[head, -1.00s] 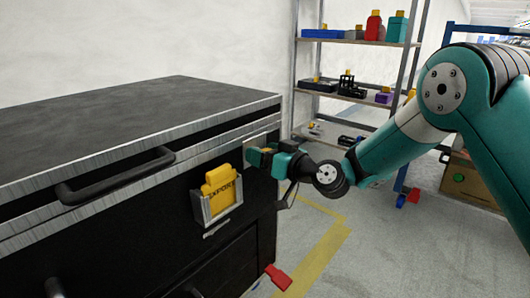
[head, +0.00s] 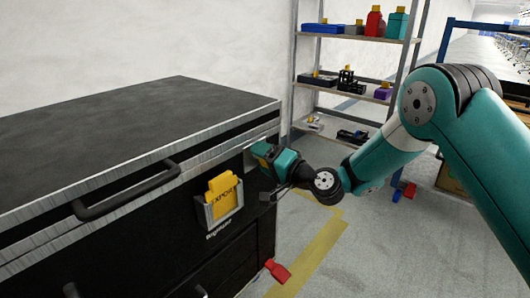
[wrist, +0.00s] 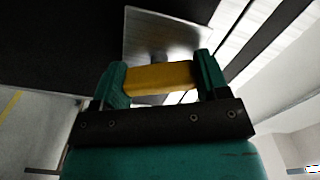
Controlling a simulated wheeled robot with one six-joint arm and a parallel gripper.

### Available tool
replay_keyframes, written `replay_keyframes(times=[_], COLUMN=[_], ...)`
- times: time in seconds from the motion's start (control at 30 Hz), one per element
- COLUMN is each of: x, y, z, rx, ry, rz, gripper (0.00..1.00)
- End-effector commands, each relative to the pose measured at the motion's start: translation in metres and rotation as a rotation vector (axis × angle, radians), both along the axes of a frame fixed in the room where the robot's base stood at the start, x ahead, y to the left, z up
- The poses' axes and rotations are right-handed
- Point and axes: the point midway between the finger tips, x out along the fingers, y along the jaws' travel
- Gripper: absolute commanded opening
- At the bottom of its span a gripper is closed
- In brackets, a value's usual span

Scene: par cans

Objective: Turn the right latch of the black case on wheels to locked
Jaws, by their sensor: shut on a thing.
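The black case (head: 150,120) with silver metal edging fills the left of the head view. Its right latch has a silver metal plate (wrist: 165,32) and a yellow handle (wrist: 160,78), clearest in the wrist view. My gripper (head: 262,154) is at the case's front, near its right corner. In the wrist view its two teal fingers stand on either side of the yellow handle, shut on it. In the head view the gripper hides most of the latch, so I cannot tell its exact angle.
Shelves (head: 350,85) stand behind.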

Motion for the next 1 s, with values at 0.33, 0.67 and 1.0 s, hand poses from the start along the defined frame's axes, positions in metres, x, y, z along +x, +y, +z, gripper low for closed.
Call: replay_keyframes(times=[0.33,0.67,1.0], x=[-0.0015,-0.0014,-0.0014], y=[0.001,0.0011,0.0011], z=[0.0009,-0.0008,-0.0017], rx=[0.17,0.259,0.281], ry=[0.224,0.338,0.365], rz=[0.004,0.005,0.005], gripper=[0.44,0.44,0.44])
